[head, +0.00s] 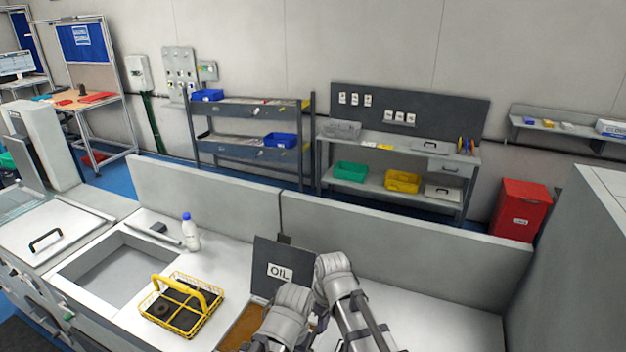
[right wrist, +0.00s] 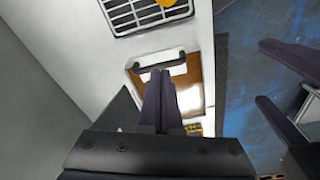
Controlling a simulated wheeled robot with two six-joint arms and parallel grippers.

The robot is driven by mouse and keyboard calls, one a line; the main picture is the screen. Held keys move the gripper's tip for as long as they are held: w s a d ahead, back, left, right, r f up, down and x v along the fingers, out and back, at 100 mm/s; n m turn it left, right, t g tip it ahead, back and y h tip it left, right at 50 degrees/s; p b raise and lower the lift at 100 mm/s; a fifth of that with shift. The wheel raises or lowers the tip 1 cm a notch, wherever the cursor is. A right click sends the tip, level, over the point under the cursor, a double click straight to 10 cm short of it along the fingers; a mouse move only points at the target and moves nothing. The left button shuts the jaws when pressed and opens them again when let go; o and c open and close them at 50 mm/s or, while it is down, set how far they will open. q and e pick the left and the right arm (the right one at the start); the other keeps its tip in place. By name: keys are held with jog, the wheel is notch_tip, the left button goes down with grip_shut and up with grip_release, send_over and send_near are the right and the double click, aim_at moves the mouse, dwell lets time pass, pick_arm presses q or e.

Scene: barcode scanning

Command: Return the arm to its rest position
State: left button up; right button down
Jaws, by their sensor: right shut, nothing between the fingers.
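My right arm (head: 340,300) reaches in from the bottom centre of the head view, folded low over the front of the worktop. Its links hide the fingertips there. In the right wrist view my right gripper (right wrist: 160,78) has its two dark fingers together, with nothing between them. They point towards a brown-filled bin with a dark handle, apparently above it. Two dark fingers of my left gripper (right wrist: 275,82) stand apart at the right edge of the right wrist view, with nothing seen between them.
A yellow wire basket (head: 168,315) holds dark parts. A white bottle with a blue cap (head: 191,235) stands behind it, near the sink (head: 105,275). The worktop at right (head: 450,315) is bare, bounded by a low partition (head: 400,250).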

jog(key=s+d+f+m+b, duration=0.1)
jog(key=s+f+b, duration=0.2)
jog(key=f+b, duration=0.1)
jog(key=s+d+f+m+h+b, duration=0.1)
jog(key=s+f+m+b, duration=0.1)
jog(key=f+b, duration=0.3)
jog(key=s+d+f+m+h+b, duration=0.1)
jog(key=s+f+m+b, duration=0.1)
jog(key=s+f+b, duration=0.2)
jog(key=shift+s+d+f+g+b, duration=0.2)
jog(key=shift+s+f+g+b, duration=0.15)
jog(key=shift+s+f, duration=0.3)
jog(key=shift+s+d+f+m, duration=0.15)
jog(key=shift+s+f+m, duration=0.05)
jog(key=shift+f+m, duration=0.1)
jog(key=shift+r, duration=0.1)
